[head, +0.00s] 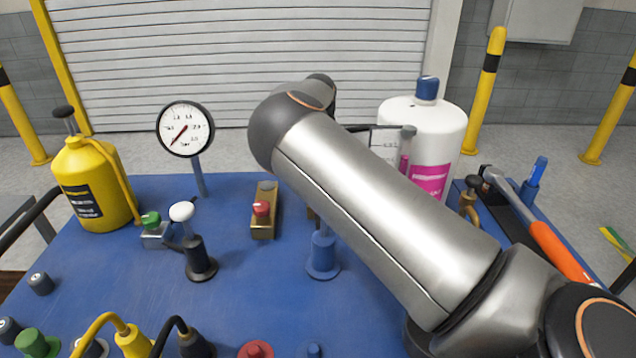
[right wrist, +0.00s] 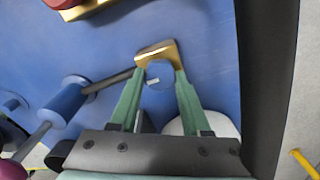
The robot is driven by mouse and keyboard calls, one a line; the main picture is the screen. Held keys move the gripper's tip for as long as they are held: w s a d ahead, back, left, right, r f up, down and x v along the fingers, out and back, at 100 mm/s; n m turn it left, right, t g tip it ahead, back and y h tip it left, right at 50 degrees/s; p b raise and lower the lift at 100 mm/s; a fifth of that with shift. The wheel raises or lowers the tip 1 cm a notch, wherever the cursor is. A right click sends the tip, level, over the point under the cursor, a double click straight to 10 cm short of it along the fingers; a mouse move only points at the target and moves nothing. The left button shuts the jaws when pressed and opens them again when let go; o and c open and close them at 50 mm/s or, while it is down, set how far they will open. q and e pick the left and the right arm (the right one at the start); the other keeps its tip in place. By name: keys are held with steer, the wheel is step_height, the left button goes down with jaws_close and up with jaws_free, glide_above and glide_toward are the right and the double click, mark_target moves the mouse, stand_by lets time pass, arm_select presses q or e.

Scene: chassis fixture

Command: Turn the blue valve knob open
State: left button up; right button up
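The blue valve knob (right wrist: 160,73), with a small white mark on it, shows in the right wrist view in front of a brass body (right wrist: 157,50). My right gripper (right wrist: 159,75) has its two green fingers on either side of the knob, with the tips close to it. Whether both fingers touch the knob is not clear. In the head view my right arm hides the knob and the right gripper. My left gripper is in neither view.
A brass block with a red knob (head: 262,209) is left of my arm. A blue post (head: 323,255) stands close beside the arm. A gauge (head: 186,129), a yellow can (head: 95,185) and a white bottle (head: 432,140) stand farther back on the blue table (head: 120,275).

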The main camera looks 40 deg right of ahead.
steer(key=o, duration=0.4)
step_height(320, 180, up, 13)
steer(key=shift+f, duration=0.2)
stand_by(0.3)
stand_by(0.5)
